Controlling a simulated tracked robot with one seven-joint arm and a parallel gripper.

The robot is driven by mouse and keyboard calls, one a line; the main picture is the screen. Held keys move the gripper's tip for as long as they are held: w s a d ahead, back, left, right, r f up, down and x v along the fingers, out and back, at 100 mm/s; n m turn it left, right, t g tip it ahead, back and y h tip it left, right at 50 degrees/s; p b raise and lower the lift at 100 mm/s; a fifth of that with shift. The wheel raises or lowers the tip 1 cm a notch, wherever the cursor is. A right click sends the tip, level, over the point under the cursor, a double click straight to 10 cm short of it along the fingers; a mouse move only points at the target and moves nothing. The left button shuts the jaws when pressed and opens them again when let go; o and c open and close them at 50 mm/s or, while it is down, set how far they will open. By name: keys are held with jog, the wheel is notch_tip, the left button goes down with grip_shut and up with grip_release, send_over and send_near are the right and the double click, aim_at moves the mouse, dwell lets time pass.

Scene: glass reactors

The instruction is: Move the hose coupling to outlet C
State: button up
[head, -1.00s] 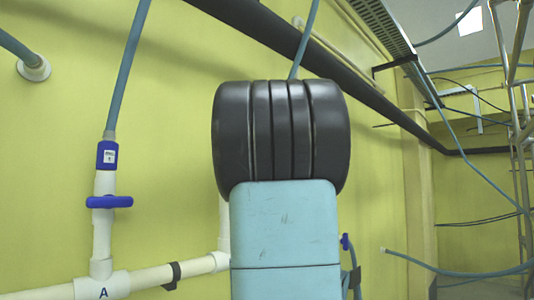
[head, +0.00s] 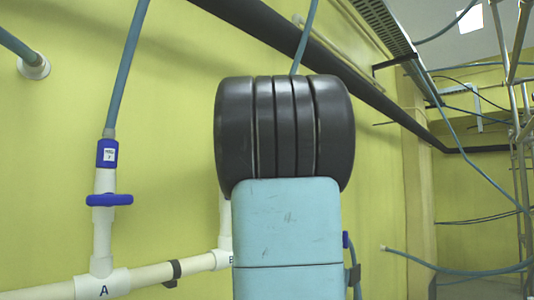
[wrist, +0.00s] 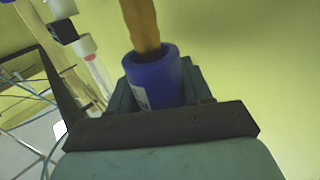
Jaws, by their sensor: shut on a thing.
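In the wrist view my gripper (wrist: 160,98) is shut on a blue hose coupling (wrist: 152,76) with a white label on its side. A tan-orange hose (wrist: 140,22) runs up from the coupling's open top. In the head view my own arm fills the middle and hides the gripper and the held coupling. Outlet A (head: 103,270) is at the left, with a blue valve handle (head: 109,199) and another blue coupling (head: 107,153) on top, joined to a blue-green hose (head: 126,68). Outlet B (head: 226,259) is mostly hidden behind my arm. I cannot make out outlet C.
A white pipe (head: 150,277) runs along the yellow-green wall (head: 180,110). A thick black pipe (head: 270,30) slants overhead. A loose hose (head: 425,262) and metal scaffolding (head: 520,180) are at the right. White pipework (wrist: 87,48) shows at the wrist view's upper left.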

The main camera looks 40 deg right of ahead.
jog(key=shift+f, duration=2.05)
dwell(1.0)
jog(key=o, duration=1.2)
jog(key=v, duration=1.3)
jog(key=shift+s+a, duration=0.25)
jog(key=shift+s, duration=0.05)
jog(key=shift+f, duration=0.1)
